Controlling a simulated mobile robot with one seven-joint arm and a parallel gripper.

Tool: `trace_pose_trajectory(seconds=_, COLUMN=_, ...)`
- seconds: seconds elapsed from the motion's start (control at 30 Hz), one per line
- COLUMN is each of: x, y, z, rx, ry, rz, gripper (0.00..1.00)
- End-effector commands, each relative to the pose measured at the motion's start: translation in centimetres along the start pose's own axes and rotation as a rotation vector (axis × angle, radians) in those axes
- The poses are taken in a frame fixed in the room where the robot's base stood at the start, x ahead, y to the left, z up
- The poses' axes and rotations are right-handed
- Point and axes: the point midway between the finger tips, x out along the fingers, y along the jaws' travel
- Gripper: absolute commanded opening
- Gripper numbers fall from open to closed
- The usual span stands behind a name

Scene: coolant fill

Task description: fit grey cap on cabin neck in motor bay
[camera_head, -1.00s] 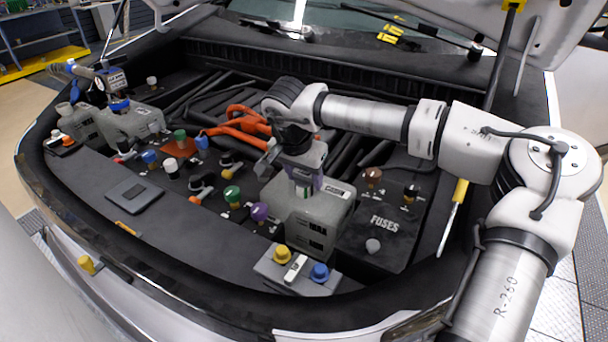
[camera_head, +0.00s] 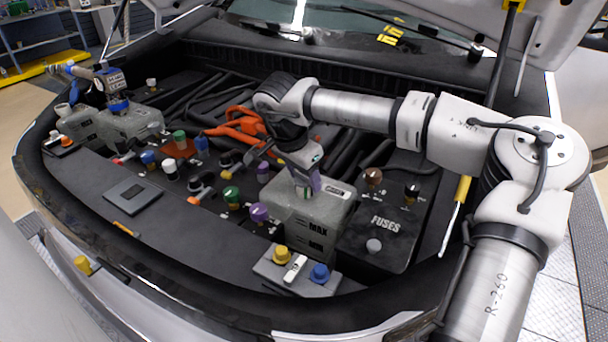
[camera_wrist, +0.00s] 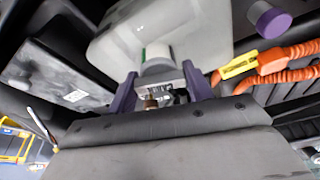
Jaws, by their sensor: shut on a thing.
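My gripper (camera_head: 306,184) has purple fingers and is at the top of a grey tank marked MAX and MIN (camera_head: 285,215) in the head view. The wrist view shows the fingers (camera_wrist: 160,90) on both sides of a short pale grey cap (camera_wrist: 158,67) with a green mark. The gripper is shut on this cap. The tank body (camera_wrist: 190,35) is behind the cap in that view. The neck is hidden, and I cannot tell whether the cap sits on it or is just above it.
The fuse box (camera_head: 385,232) is right of the tank. A grey block (camera_head: 275,270) with a yellow knob (camera_head: 281,256) and a blue knob (camera_head: 319,272) stands in front. Several coloured caps stand to the left, and orange cables (camera_head: 240,125) run behind. The front ledge is mostly clear.

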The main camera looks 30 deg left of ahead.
Motion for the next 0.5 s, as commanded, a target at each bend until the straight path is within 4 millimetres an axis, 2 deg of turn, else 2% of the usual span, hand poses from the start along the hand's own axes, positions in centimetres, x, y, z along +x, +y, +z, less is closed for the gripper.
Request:
trace_pose_trajectory(seconds=0.3, x=0.21, y=-0.04, z=0.16, rx=0.235, ry=-0.002, rz=0.075, gripper=0.33)
trace_pose_trajectory(seconds=0.5, x=0.2, y=0.03, z=0.14, rx=0.265, ry=-0.003, rz=0.085, gripper=0.33)
